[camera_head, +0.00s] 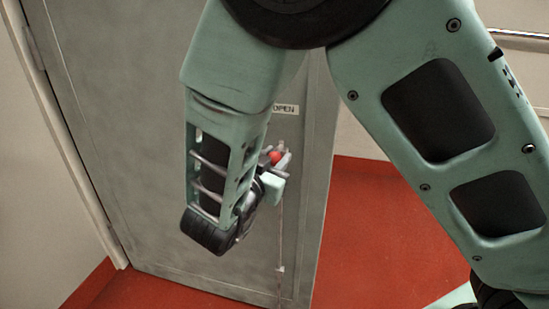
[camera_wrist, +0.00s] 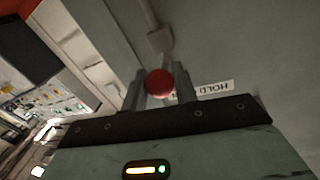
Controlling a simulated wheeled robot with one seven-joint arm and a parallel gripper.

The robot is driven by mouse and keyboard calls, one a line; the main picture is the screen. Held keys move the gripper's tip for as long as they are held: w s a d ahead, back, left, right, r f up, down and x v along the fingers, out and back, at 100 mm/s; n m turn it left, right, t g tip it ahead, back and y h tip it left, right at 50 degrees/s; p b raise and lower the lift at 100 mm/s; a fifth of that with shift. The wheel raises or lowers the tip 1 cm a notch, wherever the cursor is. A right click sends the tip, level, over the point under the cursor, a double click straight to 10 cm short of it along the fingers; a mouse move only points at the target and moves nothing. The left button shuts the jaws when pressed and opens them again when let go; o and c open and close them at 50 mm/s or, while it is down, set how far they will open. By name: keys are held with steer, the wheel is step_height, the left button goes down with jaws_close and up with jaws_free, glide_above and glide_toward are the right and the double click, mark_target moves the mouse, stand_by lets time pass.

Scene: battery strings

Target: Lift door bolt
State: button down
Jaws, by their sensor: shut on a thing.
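The door bolt shows its round red knob (camera_head: 277,157) on the grey door (camera_head: 130,130), near the door's right edge. In the wrist view the red knob (camera_wrist: 160,83) sits between my two fingers. My gripper (camera_head: 275,165) is shut on the knob. In the wrist view my gripper (camera_wrist: 158,85) has one finger on each side of the knob. A thin rod (camera_head: 281,235) runs down the door below my gripper. My gripper and forearm partly hide the bolt in the head view.
A label reading OPEN (camera_head: 285,108) is on the door above the knob. A label reading HOLD (camera_wrist: 215,88) is beside the knob in the wrist view. The red floor (camera_head: 375,235) is clear right of the door. A rail (camera_head: 522,38) is at the upper right.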

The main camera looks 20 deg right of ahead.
mark_target(273, 154)
step_height(273, 154, up, 4)
steer(key=shift+f+p, duration=0.15)
steer(key=shift+p, duration=0.95)
steer(key=shift+w, duration=0.1)
steer(key=c, duration=1.1)
jaws_free()
steer(key=shift+c, duration=0.2)
steer(key=shift+f, duration=0.1)
steer(key=shift+s+a, duration=0.3)
steer(key=p+v, duration=0.1)
steer(key=v, duration=1.5)
steer(key=shift+s+a+p, duration=0.25)
steer(key=shift+a+p, duration=0.05)
